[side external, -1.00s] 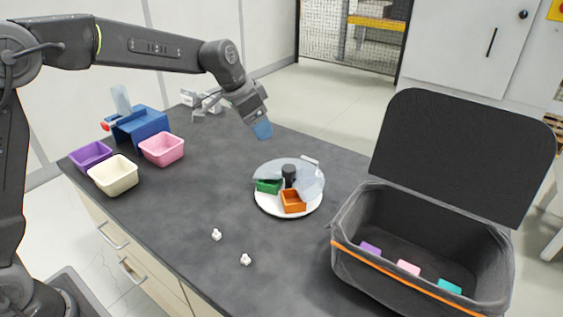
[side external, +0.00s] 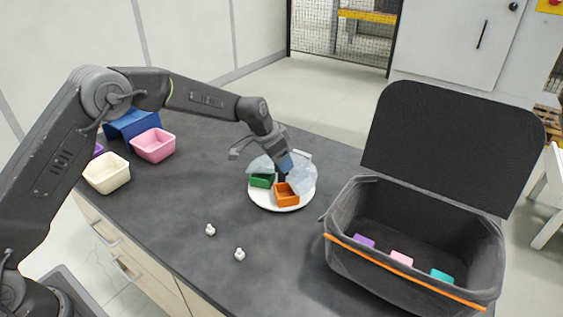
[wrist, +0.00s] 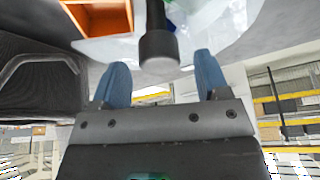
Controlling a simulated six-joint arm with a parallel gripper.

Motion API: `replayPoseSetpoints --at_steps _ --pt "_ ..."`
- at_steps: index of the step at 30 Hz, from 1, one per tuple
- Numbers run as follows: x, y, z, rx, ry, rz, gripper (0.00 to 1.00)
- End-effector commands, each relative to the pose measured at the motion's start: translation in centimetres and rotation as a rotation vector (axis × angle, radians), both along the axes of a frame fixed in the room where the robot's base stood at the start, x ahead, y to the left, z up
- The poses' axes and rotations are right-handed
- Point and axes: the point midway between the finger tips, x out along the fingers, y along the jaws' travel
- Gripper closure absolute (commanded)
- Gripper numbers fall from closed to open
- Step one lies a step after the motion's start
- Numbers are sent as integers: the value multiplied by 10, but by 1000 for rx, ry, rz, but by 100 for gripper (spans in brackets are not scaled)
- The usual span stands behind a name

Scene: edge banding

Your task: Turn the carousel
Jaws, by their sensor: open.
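The carousel (side external: 264,202) is a round white turntable on the dark table, with a green box (side external: 262,181) and an orange box (side external: 286,195) on it and a clear cover over part of it. My gripper (side external: 286,165) is over the carousel's middle in the side view. In the wrist view, my gripper (wrist: 160,80) is open, its two blue fingers apart. The carousel's black centre knob (wrist: 158,45) shows just beyond and between the fingertips; I cannot tell whether they touch it. The orange box (wrist: 98,16) shows at the top left there.
A dark open bin (side external: 415,245) with an orange stripe and raised lid stands to the right. Cream (side external: 107,174) and pink (side external: 153,145) tubs stand at the left. Two small white pieces (side external: 210,230) (side external: 240,254) lie on the clear front table.

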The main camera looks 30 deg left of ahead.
Motion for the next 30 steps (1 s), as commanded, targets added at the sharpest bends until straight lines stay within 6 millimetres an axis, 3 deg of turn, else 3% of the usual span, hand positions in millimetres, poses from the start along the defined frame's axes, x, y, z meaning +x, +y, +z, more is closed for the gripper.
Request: replayPoseSetpoints --at_steps 6,15,30 --pt "6 -3 -17 0 0 1 32" --pt "7 -4 -19 0 0 1 32" --pt "7 -3 -18 0 0 1 78"
